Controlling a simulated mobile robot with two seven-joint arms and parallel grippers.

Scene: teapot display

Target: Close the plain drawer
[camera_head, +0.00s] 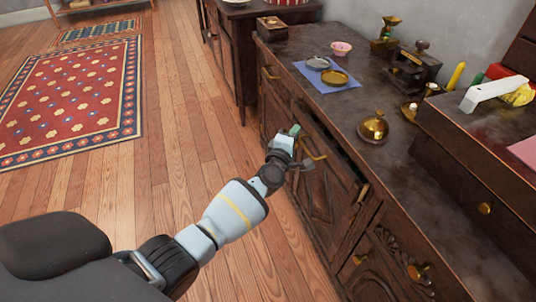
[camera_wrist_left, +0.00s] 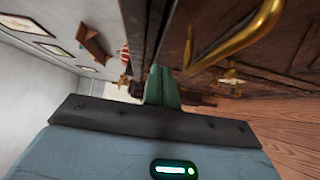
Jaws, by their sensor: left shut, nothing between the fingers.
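The plain drawer (camera_head: 338,160) is in the front of the dark wooden sideboard, just under its top. A dark gap behind its front edge suggests that it stands a little way out. Its curved brass handle (camera_head: 314,149) shows beside my left gripper, and a large brass handle (camera_wrist_left: 240,42) shows close up in the left wrist view. My left gripper (camera_head: 293,131) is at the drawer front, near the handle, with its green fingers (camera_wrist_left: 162,87) shut and empty. I cannot tell whether the fingers touch the drawer. My right gripper is not in view.
The sideboard top (camera_head: 330,115) holds a blue cloth (camera_head: 345,86) with two small dishes, a pink bowl (camera_head: 341,48), a brass bell-shaped piece (camera_head: 373,127) and a dark grinder (camera_head: 408,68). Carved panels lie below the drawer. Open wooden floor (camera_head: 185,130) lies left of the sideboard.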

